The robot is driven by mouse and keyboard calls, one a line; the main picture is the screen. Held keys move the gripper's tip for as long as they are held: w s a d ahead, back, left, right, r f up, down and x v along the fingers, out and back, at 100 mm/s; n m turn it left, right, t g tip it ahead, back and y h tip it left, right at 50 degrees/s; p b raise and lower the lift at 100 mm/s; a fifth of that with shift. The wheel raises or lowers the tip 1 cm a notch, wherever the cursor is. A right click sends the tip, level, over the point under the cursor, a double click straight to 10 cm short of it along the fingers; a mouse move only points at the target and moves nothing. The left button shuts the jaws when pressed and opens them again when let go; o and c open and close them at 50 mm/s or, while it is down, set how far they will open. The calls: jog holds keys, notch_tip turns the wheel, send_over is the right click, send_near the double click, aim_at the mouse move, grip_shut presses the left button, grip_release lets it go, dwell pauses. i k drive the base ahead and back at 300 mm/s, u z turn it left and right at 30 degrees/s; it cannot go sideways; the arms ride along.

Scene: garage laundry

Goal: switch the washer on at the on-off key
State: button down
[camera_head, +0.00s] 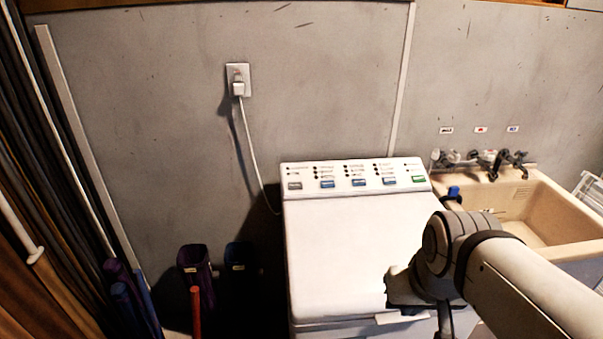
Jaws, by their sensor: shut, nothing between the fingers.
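The white washer (345,255) stands against the wall in the middle of the view, its lid closed. Its sloping control panel (350,170) runs along the back edge. It carries a grey key (295,186) at the far left, several blue keys (358,183) in the middle and a green key (418,179) at the far right. The key labels are too small to read. My arm (530,285) reaches in from the lower right and overlaps the washer's front right part. No gripper fingers can be made out. Nothing touches the panel.
A plug sits in the wall outlet (238,82), its cord (253,155) hanging behind the washer. A beige sink (565,213) with dark taps (506,162) stands at right. Dark bins (194,262) stand left of the washer. Space above the lid's left half is clear.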

aim_at(291, 186)
jog(key=z, duration=0.35)
jog(key=k, duration=0.9)
jog(key=u, duration=0.65)
jog(key=i, duration=1)
